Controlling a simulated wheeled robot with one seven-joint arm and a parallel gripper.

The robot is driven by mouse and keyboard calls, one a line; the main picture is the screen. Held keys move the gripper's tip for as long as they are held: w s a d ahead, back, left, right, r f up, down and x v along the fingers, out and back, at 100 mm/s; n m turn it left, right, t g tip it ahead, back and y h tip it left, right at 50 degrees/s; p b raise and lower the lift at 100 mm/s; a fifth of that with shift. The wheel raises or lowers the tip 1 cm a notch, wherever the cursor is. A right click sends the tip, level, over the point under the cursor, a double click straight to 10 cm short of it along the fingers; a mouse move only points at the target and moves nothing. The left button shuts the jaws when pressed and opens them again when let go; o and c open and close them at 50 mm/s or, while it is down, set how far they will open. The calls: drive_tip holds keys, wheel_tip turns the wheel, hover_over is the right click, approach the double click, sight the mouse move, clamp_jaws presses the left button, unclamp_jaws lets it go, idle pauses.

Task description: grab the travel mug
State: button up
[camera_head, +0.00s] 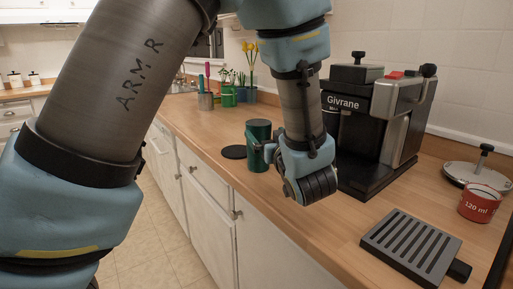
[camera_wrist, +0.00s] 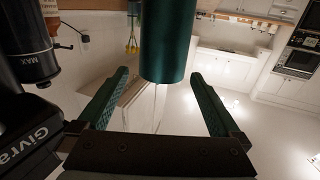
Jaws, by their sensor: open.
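The travel mug (camera_head: 259,135) is a dark green cylinder standing upright on the wooden counter, left of the coffee machine. In the wrist view the mug (camera_wrist: 167,40) hangs down from the top edge of the picture, ahead of and between the fingertips. My gripper (camera_wrist: 159,74) is open, with one green finger on each side of the mug's line and nothing between the fingers. In the head view my wrist is right beside the mug on its right and hides part of that side. I cannot tell whether a finger touches the mug.
The coffee machine (camera_head: 365,125) stands close on the right. A grey slatted tray (camera_head: 412,243), a red cup (camera_head: 479,204) and a round metal piece (camera_head: 476,176) are farther right. Potted plants (camera_head: 228,94) stand behind.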

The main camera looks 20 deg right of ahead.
sight(256, 122)
drive_tip(key=w, duration=0.4)
drive_tip(key=shift+d+r+p, duration=0.1)
drive_tip(key=shift+d+p, duration=0.15)
drive_tip(key=shift+p, duration=0.1)
drive_tip(key=w, duration=0.1)
drive_tip(key=w+p, duration=0.1)
drive_tip(key=w, duration=0.1)
drive_tip(key=w+p, duration=0.1)
drive_tip(key=shift+w+d+r, duration=0.15)
drive_tip(key=shift+w+r, duration=0.15)
drive_tip(key=shift+w, duration=0.1)
drive_tip(key=shift+w+d+f, duration=0.1)
drive_tip(key=shift+w, duration=0.15)
clamp_jaws()
